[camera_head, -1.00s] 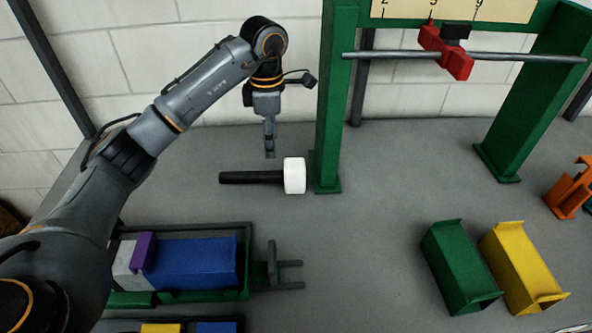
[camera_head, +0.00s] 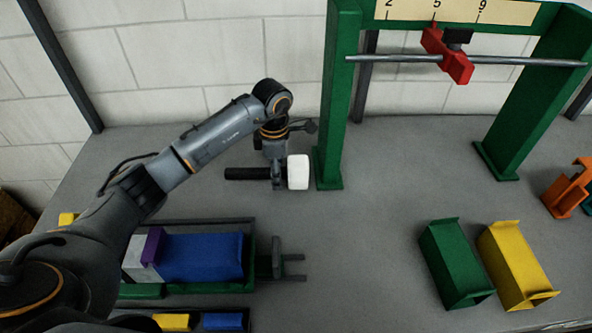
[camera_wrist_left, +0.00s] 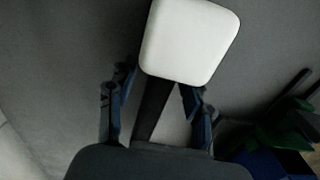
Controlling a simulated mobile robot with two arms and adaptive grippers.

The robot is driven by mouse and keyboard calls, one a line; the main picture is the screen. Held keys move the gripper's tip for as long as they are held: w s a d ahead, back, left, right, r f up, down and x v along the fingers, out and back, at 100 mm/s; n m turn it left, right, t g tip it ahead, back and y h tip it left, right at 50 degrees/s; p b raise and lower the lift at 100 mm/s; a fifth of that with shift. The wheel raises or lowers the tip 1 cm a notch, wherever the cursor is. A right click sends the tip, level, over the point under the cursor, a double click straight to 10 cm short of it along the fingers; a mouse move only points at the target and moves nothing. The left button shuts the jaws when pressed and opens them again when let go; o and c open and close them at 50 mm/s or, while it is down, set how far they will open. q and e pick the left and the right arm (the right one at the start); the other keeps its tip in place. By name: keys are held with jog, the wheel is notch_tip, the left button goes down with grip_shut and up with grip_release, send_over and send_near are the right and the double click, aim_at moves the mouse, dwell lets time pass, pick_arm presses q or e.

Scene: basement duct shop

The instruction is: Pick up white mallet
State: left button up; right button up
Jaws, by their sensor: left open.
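The white mallet (camera_head: 298,172) lies on the grey table, its white head to the right and its black handle (camera_head: 240,174) to the left. In the left wrist view its white head (camera_wrist_left: 188,40) is at the top, with the dark handle running down between the fingers. My left gripper (camera_head: 277,184) is lowered over the handle close to the head. In the left wrist view the left gripper (camera_wrist_left: 155,100) is open, one finger on each side of the handle with gaps. My right gripper is in neither view.
A green frame (camera_head: 330,120) stands just right of the mallet head, with a metal rod and a red slider (camera_head: 447,54). A green tray with a blue block (camera_head: 203,257) is in front. Green (camera_head: 456,265) and yellow (camera_head: 515,266) channels lie at right.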

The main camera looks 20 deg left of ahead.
pick_arm(q)
grip_shut()
jog(key=shift+r, duration=0.15)
